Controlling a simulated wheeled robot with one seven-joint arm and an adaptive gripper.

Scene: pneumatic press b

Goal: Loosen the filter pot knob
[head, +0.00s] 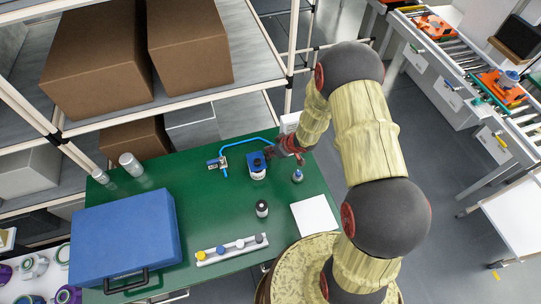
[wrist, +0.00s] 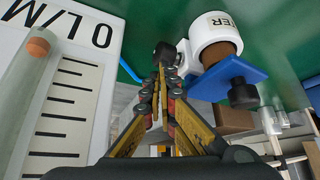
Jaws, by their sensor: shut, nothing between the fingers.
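The filter pot (head: 258,173) stands on the green table in the head view, white with a blue top. In the wrist view, the white pot (wrist: 214,32) bears letters ending in "TER", with a brown part and a blue plate (wrist: 228,78) beside it. One black knob (wrist: 164,54) lies just beyond my fingertips; another black knob (wrist: 243,94) is on the blue plate. I cannot tell for sure which is the filter pot knob. My gripper (wrist: 158,72) is shut and empty, its tips close to the nearer knob; contact is unclear. It shows right of the pot in the head view (head: 271,153).
A white flow scale (wrist: 70,80) marked "0 L/M" stands close left of my fingers. A blue hose (head: 240,141), a blue case (head: 125,238), a dark bottle (head: 262,208) and a knob strip (head: 232,249) are on the green table (head: 205,215). Shelves stand behind.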

